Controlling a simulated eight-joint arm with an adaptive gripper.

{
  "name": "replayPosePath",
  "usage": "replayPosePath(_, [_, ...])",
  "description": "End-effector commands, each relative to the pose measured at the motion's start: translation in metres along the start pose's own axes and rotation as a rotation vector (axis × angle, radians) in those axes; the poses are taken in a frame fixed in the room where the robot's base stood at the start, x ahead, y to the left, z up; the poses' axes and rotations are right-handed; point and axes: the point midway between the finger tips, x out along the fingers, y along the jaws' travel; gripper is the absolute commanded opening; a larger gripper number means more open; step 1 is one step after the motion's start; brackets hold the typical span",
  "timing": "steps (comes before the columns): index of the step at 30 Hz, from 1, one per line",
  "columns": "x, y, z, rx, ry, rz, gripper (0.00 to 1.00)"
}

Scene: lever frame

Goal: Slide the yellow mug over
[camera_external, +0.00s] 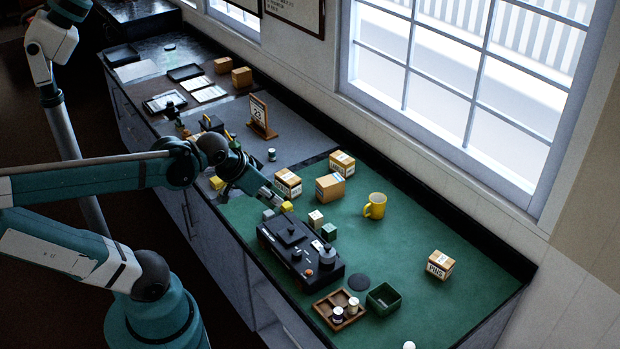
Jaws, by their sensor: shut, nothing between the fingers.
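The yellow mug (376,205) stands upright on the green mat (410,240), toward the window side of the counter. Its handle points to the left and down in the picture. My gripper (278,203) is left of the mug, above the counter near a small yellow block (287,206). The gripper is shut and well apart from the mug. The fingertips are small in this view, and I cannot tell whether they touch the block.
Cardboard boxes (330,187) stand between my gripper and the mug, at the back. Small cubes (316,218) and a black device (300,252) lie nearer. A box labelled PINS (440,265), a green tray (383,299) and a wooden tray (325,305) stand right and front. Mat right of the mug is clear.

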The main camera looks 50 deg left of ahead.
Motion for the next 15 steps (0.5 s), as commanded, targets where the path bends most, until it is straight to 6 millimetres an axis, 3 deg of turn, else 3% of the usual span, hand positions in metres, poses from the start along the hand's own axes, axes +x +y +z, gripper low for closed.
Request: replayPosePath(15, [0.017, -0.009, -0.071, -0.221, -0.087, -0.025, 0.00])
